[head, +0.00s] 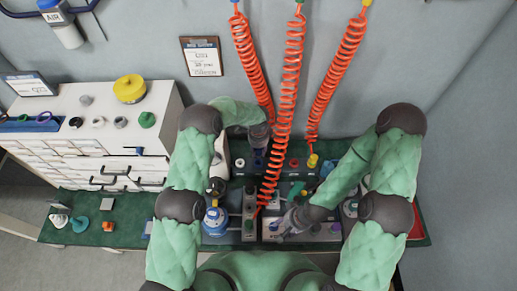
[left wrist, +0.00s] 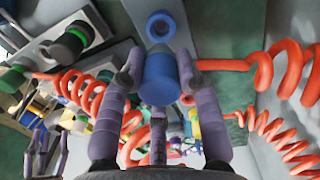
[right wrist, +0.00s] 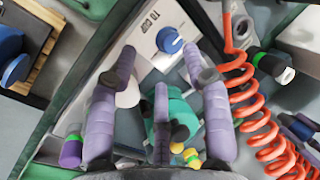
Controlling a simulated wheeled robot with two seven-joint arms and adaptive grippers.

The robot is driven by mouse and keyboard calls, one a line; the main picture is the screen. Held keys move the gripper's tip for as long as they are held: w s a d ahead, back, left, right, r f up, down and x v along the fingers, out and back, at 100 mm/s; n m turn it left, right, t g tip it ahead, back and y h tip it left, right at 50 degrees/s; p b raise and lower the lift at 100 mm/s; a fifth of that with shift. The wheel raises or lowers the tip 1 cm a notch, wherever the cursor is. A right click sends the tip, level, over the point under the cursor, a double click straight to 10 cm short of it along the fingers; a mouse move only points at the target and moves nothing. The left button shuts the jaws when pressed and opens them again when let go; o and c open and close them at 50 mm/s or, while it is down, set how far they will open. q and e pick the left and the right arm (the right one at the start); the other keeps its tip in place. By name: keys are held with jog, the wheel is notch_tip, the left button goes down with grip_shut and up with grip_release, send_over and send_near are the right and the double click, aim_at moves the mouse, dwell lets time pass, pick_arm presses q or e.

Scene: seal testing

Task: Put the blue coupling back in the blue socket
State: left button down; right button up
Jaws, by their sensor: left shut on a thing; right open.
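My left gripper (head: 258,153) is at the back of the bench. In the left wrist view its fingers (left wrist: 160,75) are shut on the blue coupling (left wrist: 160,82), a blue cylinder with a coiled red hose near it. The round blue socket (left wrist: 159,27) with a dark centre shows just beyond the coupling, on a grey panel. The coupling lines up below the socket in that view; I cannot tell how wide the gap is. In the head view the gripper mostly hides both. My right gripper (head: 286,223) is open and empty near the front; its spread fingers (right wrist: 160,75) also show in the right wrist view.
A grey device with a blue knob (right wrist: 170,40) and a teal part (right wrist: 172,118) lie by my right gripper. Coiled red hoses (head: 291,75) hang over the bench. A yellow coupling (head: 312,160) is at the back right. A white drawer cabinet (head: 60,108) stands left.

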pick_arm(q)
jog(key=shift+f+b, duration=0.8)
jog(key=shift+f, duration=1.25)
pick_arm(e)
jog(key=shift+f, duration=0.9)
pick_arm(q)
jog(key=shift+b, duration=0.6)
pick_arm(e)
jog(key=shift+f, duration=0.6)
pick_arm(q)
jog(key=shift+f+b, duration=1.4)
jog(key=shift+f, duration=0.05)
pick_arm(e)
jog(key=shift+f, duration=1.4)
pick_arm(q)
jog(key=c, duration=0.8)
grip_release()
jog(key=shift+r, duration=0.15)
notch_tip(320, 180, up, 12)
jog(key=shift+w+f, duration=0.1)
jog(key=shift+f, duration=0.05)
pick_arm(e)
jog(key=shift+r, duration=0.15)
